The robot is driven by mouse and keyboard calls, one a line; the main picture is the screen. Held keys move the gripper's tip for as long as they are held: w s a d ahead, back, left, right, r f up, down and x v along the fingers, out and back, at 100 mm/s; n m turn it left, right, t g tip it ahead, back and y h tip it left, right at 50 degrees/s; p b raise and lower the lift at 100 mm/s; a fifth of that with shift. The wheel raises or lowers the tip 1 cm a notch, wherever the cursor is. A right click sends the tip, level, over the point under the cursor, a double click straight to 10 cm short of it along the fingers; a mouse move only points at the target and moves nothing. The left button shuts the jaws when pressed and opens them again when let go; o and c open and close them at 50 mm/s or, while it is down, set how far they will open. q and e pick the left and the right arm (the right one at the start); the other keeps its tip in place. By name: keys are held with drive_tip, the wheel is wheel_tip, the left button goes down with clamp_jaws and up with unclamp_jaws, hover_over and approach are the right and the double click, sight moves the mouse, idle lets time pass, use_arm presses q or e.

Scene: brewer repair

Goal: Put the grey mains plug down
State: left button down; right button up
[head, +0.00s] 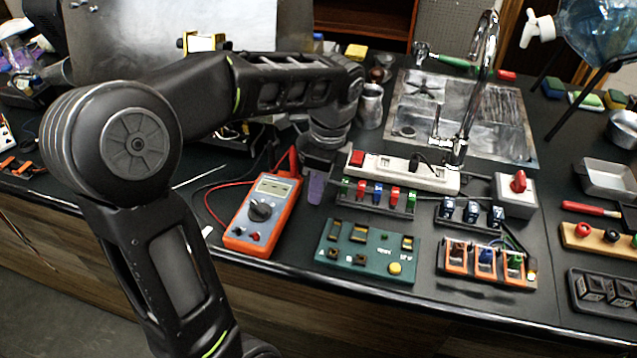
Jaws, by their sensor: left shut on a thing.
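My left gripper (318,160) points down at the left end of the white power strip, behind the orange multimeter. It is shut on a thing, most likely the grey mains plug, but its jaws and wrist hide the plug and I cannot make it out. The white power strip (392,171) has a red switch at its left end and a dark plug or socket (418,162) near its middle. I cannot tell whether the gripper touches the strip. My right gripper is out of view.
The orange multimeter (262,213) with its red lead stands close left of the gripper. A purple piece (316,188) lies just below it. A green board (366,252), terminal blocks (378,198) and a red-knob switch box (516,193) crowd the front. A sink (470,120) is behind.

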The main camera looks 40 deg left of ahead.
use_arm(q)
drive_tip(key=shift+f, duration=0.1)
drive_tip(key=c, duration=1.6)
unclamp_jaws()
drive_tip(key=o, duration=0.5)
wheel_tip(320, 180, up, 12)
drive_tip(key=d+p, duration=0.1)
drive_tip(key=p, duration=0.5)
drive_tip(key=shift+w+d, duration=0.2)
